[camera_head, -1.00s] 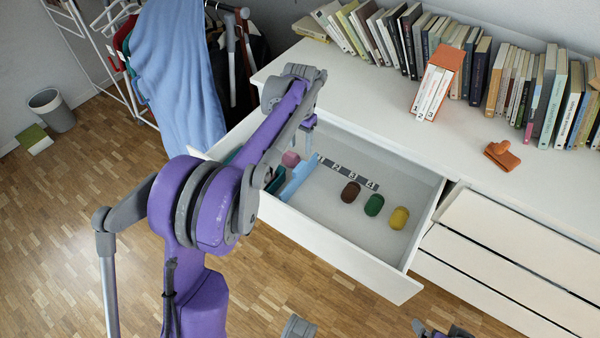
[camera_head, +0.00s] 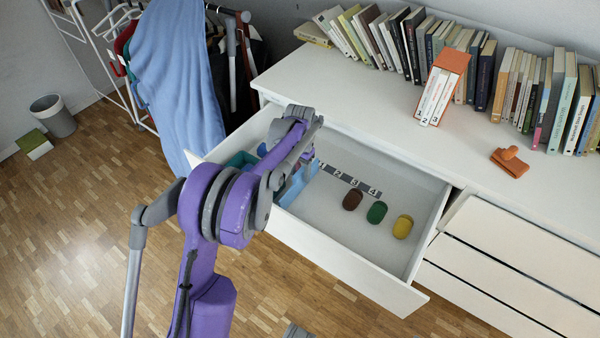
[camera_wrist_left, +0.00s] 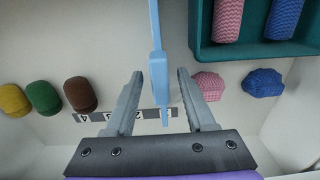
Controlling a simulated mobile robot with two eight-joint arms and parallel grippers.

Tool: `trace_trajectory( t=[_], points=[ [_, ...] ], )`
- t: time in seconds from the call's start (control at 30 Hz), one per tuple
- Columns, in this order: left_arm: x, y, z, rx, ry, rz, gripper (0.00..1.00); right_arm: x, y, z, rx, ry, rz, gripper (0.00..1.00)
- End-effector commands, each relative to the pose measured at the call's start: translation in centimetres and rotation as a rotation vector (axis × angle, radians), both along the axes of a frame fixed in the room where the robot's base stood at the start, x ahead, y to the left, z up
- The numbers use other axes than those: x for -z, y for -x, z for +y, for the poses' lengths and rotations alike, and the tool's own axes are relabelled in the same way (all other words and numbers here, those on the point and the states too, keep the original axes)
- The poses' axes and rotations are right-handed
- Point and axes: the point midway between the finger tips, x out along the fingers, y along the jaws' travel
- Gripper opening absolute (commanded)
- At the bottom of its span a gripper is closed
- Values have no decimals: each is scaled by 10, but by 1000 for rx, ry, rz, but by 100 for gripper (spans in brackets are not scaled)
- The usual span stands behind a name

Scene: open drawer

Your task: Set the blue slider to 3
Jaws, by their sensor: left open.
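The light blue slider (camera_head: 300,184) is a thin upright divider in the open drawer. Its end is at the low-number end of the number strip (camera_head: 346,178), near the 1. In the left wrist view the slider (camera_wrist_left: 158,70) runs between the fingers of my left gripper (camera_wrist_left: 160,75). The gripper is open, with a gap visible on both sides of the slider. The strip (camera_wrist_left: 97,117) shows a 4 at its left end there; the fingers hide part of it. In the head view my own arm hides the gripper and part of the slider.
Brown (camera_head: 352,200), green (camera_head: 377,212) and yellow (camera_head: 402,227) objects lie right of the slider. A teal tray (camera_wrist_left: 205,52) with pink and blue rolls, plus a pink (camera_wrist_left: 209,86) and a blue lump (camera_wrist_left: 263,83), lie on its other side. The drawer front (camera_head: 345,270) is pulled out.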

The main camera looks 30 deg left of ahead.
Motion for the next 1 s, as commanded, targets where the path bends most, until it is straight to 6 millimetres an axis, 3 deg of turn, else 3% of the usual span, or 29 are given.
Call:
trace_trajectory(
  t=[0.23,0.53,1.0],
  points=[
    [0,0,0,0,0,0,53,0,0,0,0,0,0,100],
    [0,0,0,0,0,0,0,0,0,0,0,0,0,100],
    [0,0,0,0,0,0,0,0,0,0,0,0,0,100]
  ],
)
